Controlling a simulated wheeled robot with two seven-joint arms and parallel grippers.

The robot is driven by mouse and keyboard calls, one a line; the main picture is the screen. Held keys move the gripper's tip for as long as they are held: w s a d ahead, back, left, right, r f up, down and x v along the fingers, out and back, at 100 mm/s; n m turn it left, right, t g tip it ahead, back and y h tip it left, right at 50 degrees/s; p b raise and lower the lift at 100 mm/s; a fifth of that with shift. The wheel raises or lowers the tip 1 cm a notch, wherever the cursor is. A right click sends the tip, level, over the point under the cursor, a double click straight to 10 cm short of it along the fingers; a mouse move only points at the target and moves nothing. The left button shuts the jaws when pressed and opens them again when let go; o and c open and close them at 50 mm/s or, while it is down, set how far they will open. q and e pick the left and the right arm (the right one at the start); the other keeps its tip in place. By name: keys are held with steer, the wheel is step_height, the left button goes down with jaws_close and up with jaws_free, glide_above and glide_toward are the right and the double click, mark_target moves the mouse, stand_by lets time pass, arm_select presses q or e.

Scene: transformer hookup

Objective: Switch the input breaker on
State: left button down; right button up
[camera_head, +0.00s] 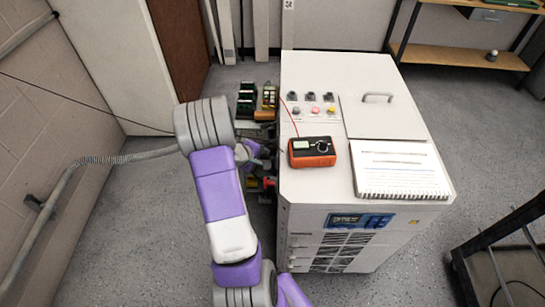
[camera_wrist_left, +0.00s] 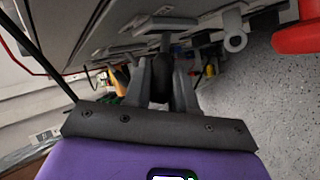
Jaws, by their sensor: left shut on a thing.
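My left gripper (camera_head: 262,153) is at the left side of the white cabinet (camera_head: 310,80), partly hidden behind my own arm. In the left wrist view its two grey fingers (camera_wrist_left: 161,82) are close together, shut on a dark, narrow piece that looks like the breaker handle (camera_wrist_left: 159,88). A grey T-shaped part (camera_wrist_left: 163,27) lies just beyond the fingertips on the cabinet's side. The breaker's markings and on/off position cannot be read. My right gripper is not in view.
An orange meter (camera_head: 312,152), a spiral notebook (camera_head: 400,170) and several knobs are on the cabinet top. Green terminal blocks (camera_head: 247,98) sit at its left. A hose (camera_head: 125,157) runs along the left wall.

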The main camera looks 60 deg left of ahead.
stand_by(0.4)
arm_select(q)
steer(key=c, duration=1)
jaws_free()
steer(key=p+v, duration=0.2)
steer(key=v, duration=0.5)
steer(key=shift+s+d+r, duration=0.1)
steer(key=shift+s+r, duration=0.1)
steer(key=shift+s, duration=0.1)
